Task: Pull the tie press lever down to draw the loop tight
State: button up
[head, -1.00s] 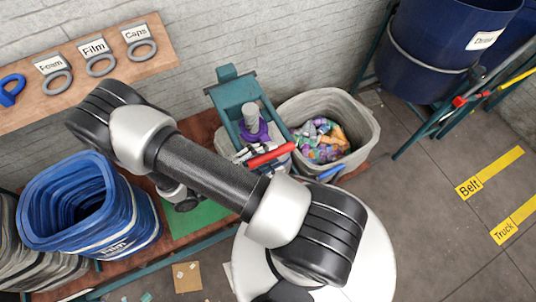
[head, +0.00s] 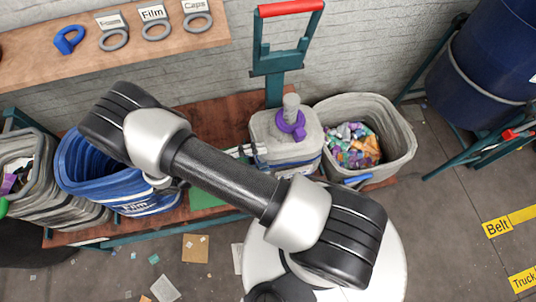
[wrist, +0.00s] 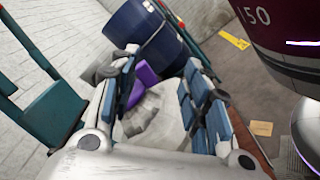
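The tie press (head: 275,65) is a teal frame behind the sack, its lever standing up with a red handle (head: 290,8) at the top. A grey sack (head: 275,145) stands in front of it, its twisted neck upright. A purple loop (head: 291,123) is around the neck; it also shows in the wrist view (wrist: 147,80). My gripper (wrist: 165,100) is open, with the sack's neck and loop in sight between or beyond its fingers; I cannot tell the distance. In the head view my arm partly hides the gripper, left of the sack.
A grey bin (head: 400,140) of colourful scraps stands right of the sack. A shelf (head: 60,55) with labelled rings is on the wall.

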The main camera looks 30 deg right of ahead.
jog(key=shift+r, duration=0.1)
dwell(0.5)
jog(key=s+r+m+t+y, duration=0.2)
jog(key=r+y, duration=0.6)
jog(key=r, duration=0.5)
jog(key=s+d+r+m+t+y, duration=0.1)
jog(key=s+r+t+y, duration=0.3)
jog(key=r, duration=1)
jog(key=m+t+y, duration=0.1)
jog(key=t+y, duration=0.2)
jog(key=y, duration=0.2)
jog(key=shift+d, duration=0.15)
jog(key=shift+c, duration=0.5)
